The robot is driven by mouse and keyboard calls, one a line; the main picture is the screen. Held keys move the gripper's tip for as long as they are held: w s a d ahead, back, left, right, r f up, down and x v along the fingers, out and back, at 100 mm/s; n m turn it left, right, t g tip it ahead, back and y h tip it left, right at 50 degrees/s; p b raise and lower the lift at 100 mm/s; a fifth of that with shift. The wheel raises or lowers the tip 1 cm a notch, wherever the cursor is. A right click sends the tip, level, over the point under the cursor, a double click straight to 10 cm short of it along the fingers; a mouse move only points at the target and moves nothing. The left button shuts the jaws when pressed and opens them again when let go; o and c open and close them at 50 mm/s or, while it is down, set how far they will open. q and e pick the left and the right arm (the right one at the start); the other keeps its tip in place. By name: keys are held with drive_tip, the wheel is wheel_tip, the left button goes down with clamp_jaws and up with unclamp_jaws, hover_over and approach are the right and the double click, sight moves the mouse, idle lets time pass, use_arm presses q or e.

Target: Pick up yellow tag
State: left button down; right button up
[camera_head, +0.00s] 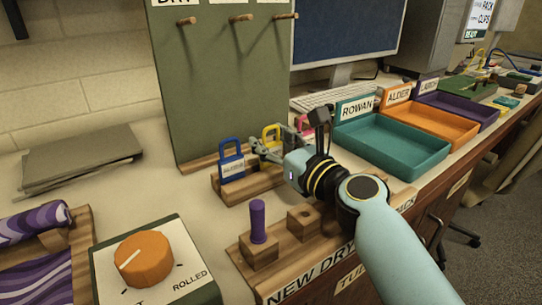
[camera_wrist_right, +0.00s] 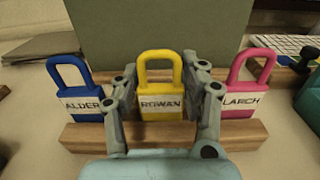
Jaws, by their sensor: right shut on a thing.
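The yellow tag (camera_wrist_right: 161,105), a padlock shape with a ROWAN label, stands upright in a wooden rack (camera_wrist_right: 85,138). My right gripper (camera_wrist_right: 165,100) has one finger on each side of it and is shut on it. In the head view the yellow tag (camera_head: 271,133) is partly hidden behind my right gripper (camera_head: 268,148). A blue tag labelled ALDER (camera_wrist_right: 75,92) stands to its left and a pink tag labelled LARCH (camera_wrist_right: 243,90) to its right. My left gripper is not in view.
A green board with pegs (camera_head: 215,85) stands behind the rack. Teal (camera_head: 393,165), orange (camera_head: 440,132) and purple trays (camera_head: 470,108) lie to the right. A purple peg stands in a wooden block (camera_head: 259,254) in front. An orange knob (camera_head: 144,259) is at the front left.

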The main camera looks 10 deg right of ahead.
drive_tip(key=shift+r, duration=0.1)
wheel_tip(320, 180, up, 4)
drive_tip(key=p, duration=0.3)
drive_tip(key=shift+r, duration=0.15)
drive_tip(key=w+d+r+p, duration=0.1)
drive_tip(key=w+d+r, duration=0.5)
drive_tip(key=w+d, duration=0.1)
drive_tip(key=shift+w+d+r, duration=0.3)
drive_tip(key=shift+w+d, duration=0.05)
drive_tip(key=shift+w, duration=0.55)
